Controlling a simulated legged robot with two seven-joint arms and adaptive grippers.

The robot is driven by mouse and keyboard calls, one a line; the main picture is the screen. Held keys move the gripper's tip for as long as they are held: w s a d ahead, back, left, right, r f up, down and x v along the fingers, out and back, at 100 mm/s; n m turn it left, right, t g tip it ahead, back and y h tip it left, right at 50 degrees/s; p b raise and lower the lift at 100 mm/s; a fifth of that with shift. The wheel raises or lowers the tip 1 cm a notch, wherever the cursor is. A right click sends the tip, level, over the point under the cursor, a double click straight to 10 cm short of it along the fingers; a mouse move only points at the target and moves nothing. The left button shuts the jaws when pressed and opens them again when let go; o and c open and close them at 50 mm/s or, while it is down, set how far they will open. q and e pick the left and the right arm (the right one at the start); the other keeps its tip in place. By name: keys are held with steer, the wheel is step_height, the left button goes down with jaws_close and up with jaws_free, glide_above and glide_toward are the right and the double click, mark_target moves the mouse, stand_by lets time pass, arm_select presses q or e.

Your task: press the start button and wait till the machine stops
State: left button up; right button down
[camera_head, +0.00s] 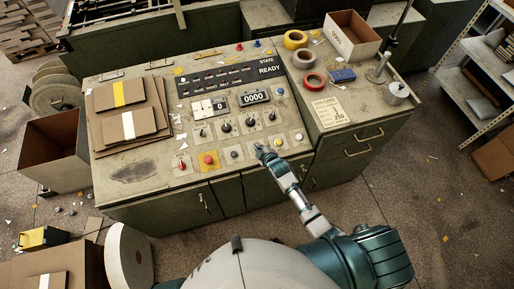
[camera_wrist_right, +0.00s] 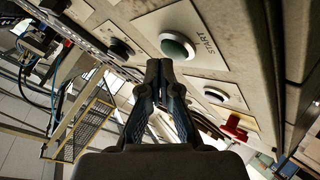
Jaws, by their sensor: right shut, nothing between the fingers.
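The start button (camera_wrist_right: 177,46) is a green cap in a pale ring on a plate marked START. In the right wrist view it lies just beyond the tips of my right gripper (camera_wrist_right: 158,68). The fingers are closed together with nothing between them. I cannot tell whether the tips touch the button. In the head view my right gripper (camera_head: 261,151) is at the front row of controls on the console (camera_head: 150,172). The button cannot be made out clearly there. The state display (camera_head: 266,71) reads READY and the counter (camera_head: 255,97) reads 0000. My left gripper is not in view.
A red mushroom button on a yellow plate (camera_head: 208,161) and several knobs and switches sit close by. Stacked boards (camera_head: 115,96) lie at the console's left. Tape rolls (camera_head: 296,40) and an open box (camera_head: 352,35) stand on the right cabinet.

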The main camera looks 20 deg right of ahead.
steer(key=shift+w+f, duration=0.15)
steer(key=shift+f, duration=0.35)
stand_by(0.8)
steer(key=shift+r, duration=0.1)
steer(key=shift+s+r+p, duration=0.25)
steer(key=shift+r+p, duration=0.5)
steer(key=shift+p, duration=0.1)
steer(key=r+p, duration=0.2)
steer(key=s+r+p, duration=0.1)
steer(key=r+p, duration=0.2)
steer(key=shift+s, duration=0.1)
steer(key=shift+f, duration=0.1)
stand_by(0.9)
